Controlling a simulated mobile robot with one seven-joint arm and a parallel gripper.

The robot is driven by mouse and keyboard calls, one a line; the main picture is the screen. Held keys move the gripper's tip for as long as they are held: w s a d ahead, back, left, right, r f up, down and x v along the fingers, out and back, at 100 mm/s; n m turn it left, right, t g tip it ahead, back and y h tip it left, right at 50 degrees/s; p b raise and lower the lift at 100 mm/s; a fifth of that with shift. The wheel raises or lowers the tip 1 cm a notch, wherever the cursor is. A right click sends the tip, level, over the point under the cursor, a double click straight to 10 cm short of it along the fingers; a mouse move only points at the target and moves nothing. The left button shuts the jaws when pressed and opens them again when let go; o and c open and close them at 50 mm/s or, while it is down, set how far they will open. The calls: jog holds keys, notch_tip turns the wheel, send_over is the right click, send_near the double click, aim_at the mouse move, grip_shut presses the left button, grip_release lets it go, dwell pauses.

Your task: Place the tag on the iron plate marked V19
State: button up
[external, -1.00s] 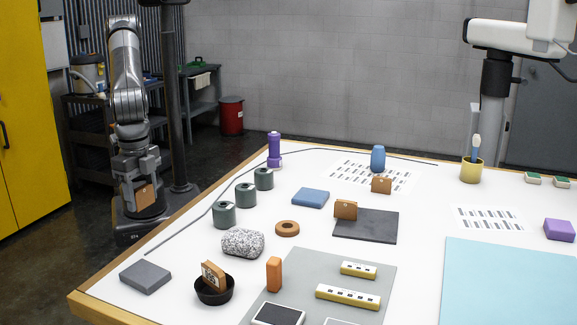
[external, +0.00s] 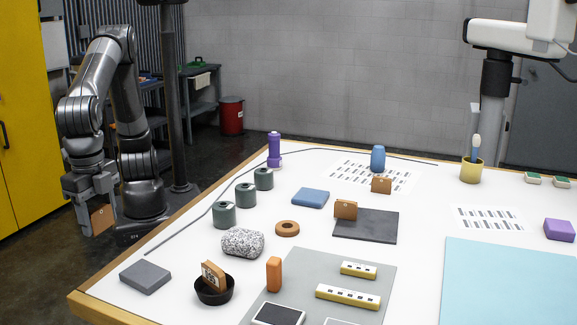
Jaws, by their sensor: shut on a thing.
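My gripper (external: 95,212) hangs off the left side of the table, low beside my base, shut on a small brown tag (external: 103,220). No marking on this tag is legible. A dark flat plate (external: 365,229) lies on the table, possibly the iron plate; I can read no V19 on it. A brown tag (external: 345,209) stands at the plate's back left edge. Another brown tag (external: 381,185) stands behind it near a printed sheet. A further tag (external: 213,275) with a black-and-white label leans in a black bowl (external: 214,292).
A grey slab (external: 145,277), a speckled stone (external: 242,243), several green cylinders (external: 224,215) and an orange block (external: 274,274) stand on the table's left part. A blue slab (external: 310,198) and brown ring (external: 287,228) lie near the plate. A thin cable runs along the left edge.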

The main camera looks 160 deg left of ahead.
send_over(142, 271)
notch_tip(142, 271, down, 5)
jog(key=shift+f, duration=1.95)
jog(key=shift+f, duration=0.1)
jog(key=o, duration=0.9)
jog(key=shift+o, duration=0.2)
